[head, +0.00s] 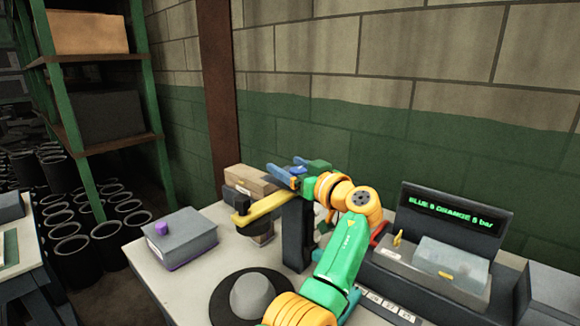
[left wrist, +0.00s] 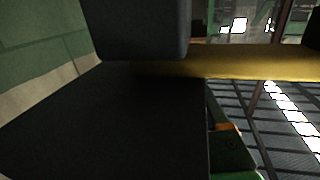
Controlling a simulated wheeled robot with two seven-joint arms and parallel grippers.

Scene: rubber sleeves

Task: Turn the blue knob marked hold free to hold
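My left gripper (head: 289,168) is above the far part of the table, beside the top of a black post (head: 297,235). A blue piece (head: 280,176) shows at its fingertips. I cannot tell whether it is the blue knob or part of a finger, and no hold or free marking can be read. In the left wrist view, dark blocks fill much of the picture, with the yellow bar (left wrist: 235,63) to the right. The finger opening is not clear. My right gripper does not show.
A grey box (head: 185,240) with a purple knob stands at left. A grey dome (head: 252,296) on a black disc is in front. A cardboard box (head: 250,182) is behind. A display (head: 450,215) reads BLUE 5 ORANGE 5 bar, above a grey unit (head: 430,285).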

